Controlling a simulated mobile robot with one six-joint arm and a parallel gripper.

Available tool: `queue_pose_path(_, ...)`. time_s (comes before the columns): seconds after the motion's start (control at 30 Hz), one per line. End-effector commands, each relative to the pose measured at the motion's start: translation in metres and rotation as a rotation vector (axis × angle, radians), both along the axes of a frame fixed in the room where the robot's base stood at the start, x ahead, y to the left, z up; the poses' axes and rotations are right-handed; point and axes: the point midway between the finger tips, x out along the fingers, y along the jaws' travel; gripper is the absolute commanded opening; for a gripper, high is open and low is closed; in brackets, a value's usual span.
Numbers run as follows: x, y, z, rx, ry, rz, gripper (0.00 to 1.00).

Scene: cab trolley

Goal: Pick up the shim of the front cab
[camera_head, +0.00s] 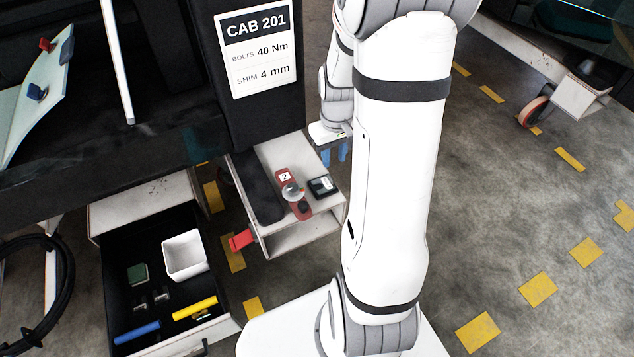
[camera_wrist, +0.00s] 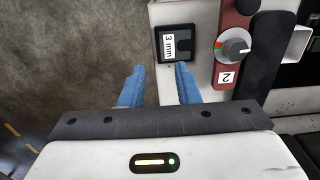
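A flat black square shim with a white "3 mm" label lies on the white trolley shelf below the CAB 201 sign; it shows in the head view (camera_head: 322,187) and at the top of the wrist view (camera_wrist: 186,48). My gripper (camera_head: 334,154) is open and empty, its two blue fingers apart. In the wrist view my gripper (camera_wrist: 158,82) points toward the shim, one fingertip close to its lower edge and the other off to the left over the floor. Contact cannot be told. The sign (camera_head: 257,47) reads bolts 40 Nm, shim 4 mm.
A dark red device with a dial and a "2" label (camera_head: 285,176) lies beside the shim, near a long black pad (camera_head: 257,188). An open drawer (camera_head: 112,300) holds a white box (camera_head: 185,256) and several small items.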

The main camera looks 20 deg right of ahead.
Motion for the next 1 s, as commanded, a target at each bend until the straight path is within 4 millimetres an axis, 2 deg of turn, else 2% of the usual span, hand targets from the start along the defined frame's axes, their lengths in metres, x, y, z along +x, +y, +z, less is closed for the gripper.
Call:
queue_pose_path(0.2, 0.001, 0.001, -0.026, 0.001, 0.004, 0.009, 0.29)
queue_pose_path(0.37, 0.002, 0.004, -0.038, 0.001, 0.003, 0.015, 0.29)
queue_pose_path(0.67, 0.002, 0.007, -0.08, 0.001, 0.003, 0.017, 0.29)
queue_pose_path(0.93, 0.003, 0.007, -0.081, 0.001, 0.002, 0.018, 0.29)
queue_pose_path(1.0, 0.003, 0.007, -0.081, 0.001, 0.002, 0.018, 0.23)
